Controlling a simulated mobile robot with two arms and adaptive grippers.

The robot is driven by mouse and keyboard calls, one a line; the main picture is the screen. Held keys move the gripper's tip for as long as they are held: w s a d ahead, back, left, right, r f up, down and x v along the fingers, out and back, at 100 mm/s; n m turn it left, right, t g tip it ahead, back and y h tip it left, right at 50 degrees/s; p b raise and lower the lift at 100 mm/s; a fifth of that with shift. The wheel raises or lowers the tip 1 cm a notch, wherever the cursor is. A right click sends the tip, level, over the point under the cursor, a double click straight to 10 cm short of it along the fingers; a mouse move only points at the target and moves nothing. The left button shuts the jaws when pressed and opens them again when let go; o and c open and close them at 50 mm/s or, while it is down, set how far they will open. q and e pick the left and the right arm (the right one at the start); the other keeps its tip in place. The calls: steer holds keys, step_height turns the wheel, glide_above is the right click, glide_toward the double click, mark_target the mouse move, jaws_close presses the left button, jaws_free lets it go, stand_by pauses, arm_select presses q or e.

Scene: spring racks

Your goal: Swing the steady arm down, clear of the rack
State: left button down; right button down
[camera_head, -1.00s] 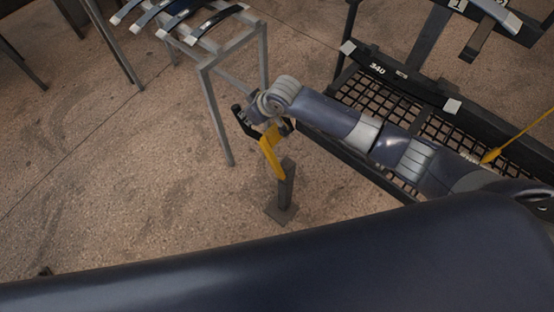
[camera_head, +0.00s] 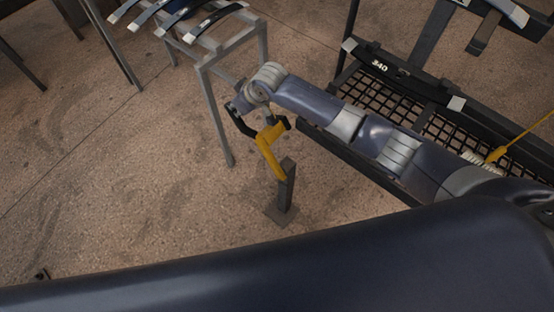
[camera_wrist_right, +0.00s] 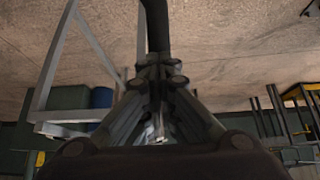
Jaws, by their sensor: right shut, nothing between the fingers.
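The steady arm (camera_head: 269,151) is a bent yellow piece on top of a short dark post (camera_head: 287,186), beside the front corner of the rack (camera_head: 400,72). Dark pieces show at its upper end, one to the left and one to the right; I cannot tell which belong to my gripper. My right gripper (camera_head: 266,112) points down at that upper end, partly hidden by my wrist. In the right wrist view, its fingers (camera_wrist_right: 160,75) are shut, with a dark bar (camera_wrist_right: 157,25) just beyond the tips. Contact is unclear. My left gripper is out of view.
A grey metal stand (camera_head: 215,105) with several curved dark strips (camera_head: 215,20) is close left of my right wrist. The rack has a black mesh deck (camera_head: 390,100). A yellow rod (camera_head: 525,130) slants at the right. Open floor (camera_head: 130,190) lies left of the post.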

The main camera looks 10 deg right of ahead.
mark_target(227, 101)
steer(key=shift+w+a+b, duration=0.65)
steer(key=shift+w+b, duration=0.05)
steer(key=shift+w, duration=0.15)
steer(key=shift+w+a+b, duration=0.65)
steer(key=shift+w, duration=0.15)
steer(key=shift+w+a+r+p, duration=0.2)
steer(key=shift+w+p, duration=0.1)
steer(key=shift+p, duration=0.2)
steer(key=s+d+p, duration=0.1)
steer(key=p, duration=0.1)
steer(key=s+d+p, duration=0.1)
steer(key=p, duration=0.1)
steer(key=shift+s, duration=0.3)
steer(key=shift+s+d+f, duration=0.15)
steer(key=shift+f, duration=0.1)
stand_by(0.4)
